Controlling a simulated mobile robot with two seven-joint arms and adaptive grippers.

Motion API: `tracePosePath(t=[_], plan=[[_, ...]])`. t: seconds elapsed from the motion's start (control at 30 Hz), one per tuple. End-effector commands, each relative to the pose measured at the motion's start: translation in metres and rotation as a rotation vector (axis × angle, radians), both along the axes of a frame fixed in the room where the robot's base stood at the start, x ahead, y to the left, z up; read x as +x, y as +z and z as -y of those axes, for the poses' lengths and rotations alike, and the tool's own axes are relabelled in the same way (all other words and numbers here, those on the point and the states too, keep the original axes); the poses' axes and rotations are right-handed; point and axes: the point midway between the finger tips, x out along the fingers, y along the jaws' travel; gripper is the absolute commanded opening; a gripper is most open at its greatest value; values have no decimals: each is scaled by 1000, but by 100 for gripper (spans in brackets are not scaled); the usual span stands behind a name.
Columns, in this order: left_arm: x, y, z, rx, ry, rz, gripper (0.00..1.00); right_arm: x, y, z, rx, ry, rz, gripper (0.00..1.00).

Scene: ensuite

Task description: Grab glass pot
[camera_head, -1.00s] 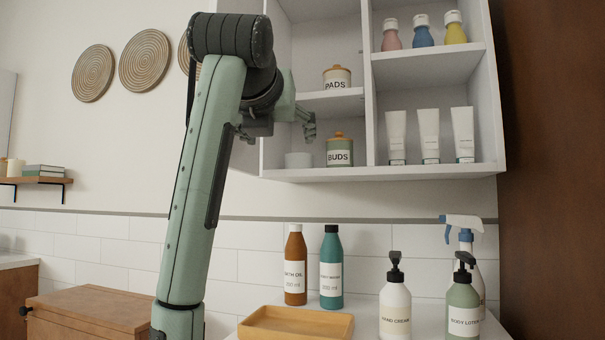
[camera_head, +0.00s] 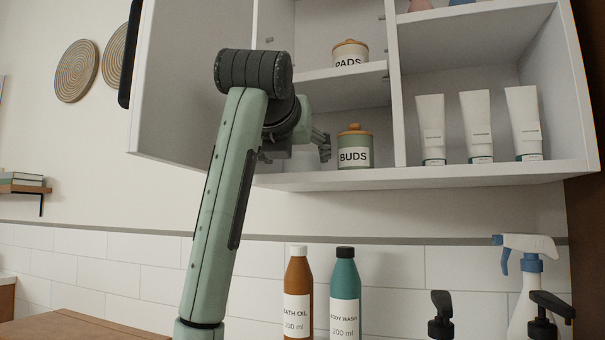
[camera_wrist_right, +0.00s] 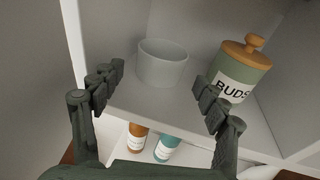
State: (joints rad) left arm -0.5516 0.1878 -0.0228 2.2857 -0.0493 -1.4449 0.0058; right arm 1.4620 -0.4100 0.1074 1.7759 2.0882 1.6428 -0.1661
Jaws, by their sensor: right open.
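A small pale, round, open-topped pot (camera_wrist_right: 163,65), the likeliest glass pot, stands on the lower left shelf of the wall cabinet in the right wrist view. In the head view it is largely hidden behind my right arm and gripper. My right gripper (camera_head: 323,146) is open at the front of that shelf. In the right wrist view its dark fingers (camera_wrist_right: 158,80) spread to either side of the pot, with nothing held between them. The pot appears slightly beyond the fingertips. My left gripper is not in view.
A green BUDS jar (camera_head: 354,148) with a wooden lid stands close right of the pot. A PADS jar (camera_head: 350,54) is on the shelf above. White tubes (camera_head: 478,125) fill the right compartment. An open cabinet door (camera_head: 178,90) is at left. Bottles (camera_head: 298,290) stand below.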

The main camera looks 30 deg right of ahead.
Motion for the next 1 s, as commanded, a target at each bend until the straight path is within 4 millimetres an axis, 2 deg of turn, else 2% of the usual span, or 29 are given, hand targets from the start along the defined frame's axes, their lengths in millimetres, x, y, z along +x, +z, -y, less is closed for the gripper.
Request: tracePosePath(t=[0.43, 0.67, 1.0], plan=[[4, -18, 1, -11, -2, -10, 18, 41, -14, 34, -1, -4, -2, 74], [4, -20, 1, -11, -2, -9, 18, 44, -15, 35, 1, 0, 1, 74], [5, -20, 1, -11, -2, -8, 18, 43, -15, 35, 0, 0, 0, 34]])
